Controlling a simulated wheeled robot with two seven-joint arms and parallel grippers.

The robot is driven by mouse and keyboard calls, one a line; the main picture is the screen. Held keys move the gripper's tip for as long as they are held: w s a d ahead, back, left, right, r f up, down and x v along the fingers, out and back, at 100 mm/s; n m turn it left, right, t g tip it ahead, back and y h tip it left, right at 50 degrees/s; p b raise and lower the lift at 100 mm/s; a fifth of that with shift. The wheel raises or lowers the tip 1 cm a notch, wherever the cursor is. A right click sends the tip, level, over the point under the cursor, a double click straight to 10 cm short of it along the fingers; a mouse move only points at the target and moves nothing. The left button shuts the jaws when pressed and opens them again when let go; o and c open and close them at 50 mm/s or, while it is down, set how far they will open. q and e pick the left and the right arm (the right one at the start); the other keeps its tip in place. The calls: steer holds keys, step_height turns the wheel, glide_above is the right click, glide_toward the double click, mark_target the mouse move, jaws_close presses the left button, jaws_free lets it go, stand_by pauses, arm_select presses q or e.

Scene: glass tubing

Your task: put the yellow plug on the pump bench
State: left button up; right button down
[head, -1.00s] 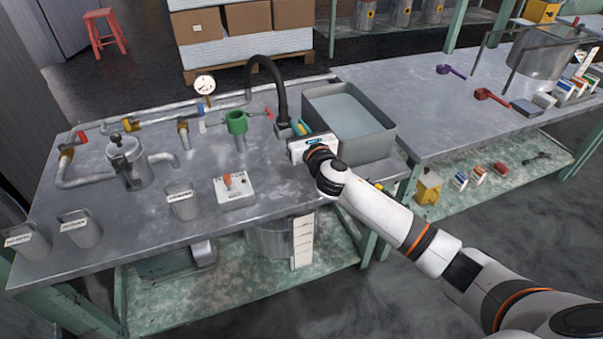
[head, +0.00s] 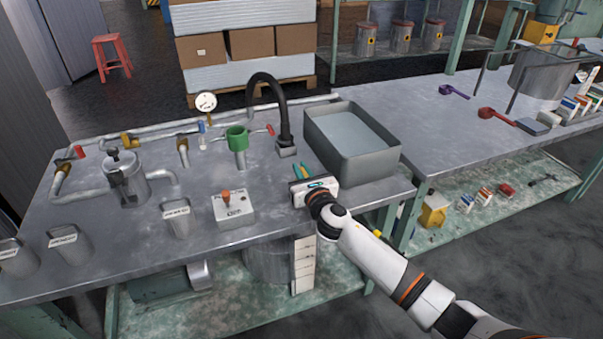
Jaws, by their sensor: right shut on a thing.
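My right gripper (head: 302,170) reaches over the front right part of the metal bench (head: 110,240) that carries the pipes and gauge; I take this for the pump bench. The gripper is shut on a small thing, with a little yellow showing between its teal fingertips. This fits the yellow plug, but the fingers and gripper body hide most of it. The fingertips are just left of the grey tub and in front of the black hose's base. I cannot tell whether the held thing touches the bench top. My left gripper is not in view.
The grey tub (head: 372,160) stands close right of the gripper. The black hose (head: 284,110), green funnel (head: 237,139) and switch box (head: 233,210) stand to its left. Metal cups (head: 176,217) line the front left. Bare bench top lies between switch box and gripper.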

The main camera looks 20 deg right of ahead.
steer(key=shift+f, duration=0.2)
steer(key=c, duration=1.5)
jaws_free()
steer(key=shift+o, duration=0.2)
steer(key=shift+r, duration=0.1)
